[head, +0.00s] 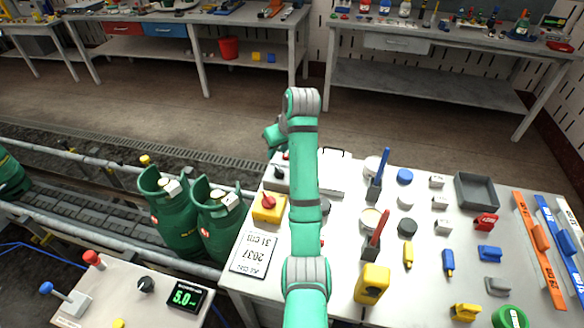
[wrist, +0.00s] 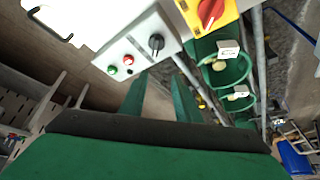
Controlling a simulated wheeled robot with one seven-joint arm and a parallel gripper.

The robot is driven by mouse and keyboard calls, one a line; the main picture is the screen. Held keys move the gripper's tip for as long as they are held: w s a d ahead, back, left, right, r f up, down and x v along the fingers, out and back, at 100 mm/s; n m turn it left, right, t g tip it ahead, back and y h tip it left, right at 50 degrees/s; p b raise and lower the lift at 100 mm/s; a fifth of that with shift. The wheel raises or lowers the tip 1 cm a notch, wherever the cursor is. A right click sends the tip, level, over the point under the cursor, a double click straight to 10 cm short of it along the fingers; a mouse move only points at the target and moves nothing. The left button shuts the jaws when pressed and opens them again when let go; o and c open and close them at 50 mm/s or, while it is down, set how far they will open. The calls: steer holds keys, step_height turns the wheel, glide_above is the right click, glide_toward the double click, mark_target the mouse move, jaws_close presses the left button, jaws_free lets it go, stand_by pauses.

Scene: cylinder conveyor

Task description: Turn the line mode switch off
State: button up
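A pale control box (wrist: 135,40) shows in the wrist view, with a black rotary knob (wrist: 157,43), a red button (wrist: 129,60) and a green button (wrist: 112,70). I cannot read a label saying which switch is the line mode switch. A yellow box (wrist: 190,10) with a red rotary knob (wrist: 210,12) is beside it; it also shows in the head view (head: 268,214). My gripper (wrist: 160,80) is open, with nothing between its fingers, and its tips point toward the pale box near the black knob. In the head view my arm partly hides the pale box (head: 273,185).
Green gas cylinders (head: 172,222) stand on the conveyor (head: 85,236) at left. A front-left panel (head: 110,290) has levers, a black knob and a display reading 5.0. The white table (head: 340,235) holds tools, tins and small blocks right of my arm. The floor behind is clear.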

mark_target(279, 170)
steer(key=shift+g+h, duration=0.3)
steer(key=shift+g, duration=0.1)
steer(key=x, duration=0.3)
steer(key=s+d+x, duration=0.1)
steer(key=x, duration=0.3)
steer(key=d+x, duration=0.1)
steer(key=x, duration=0.2)
steer(key=shift+s+f, duration=0.1)
steer(key=shift+f, duration=0.5)
jaws_close()
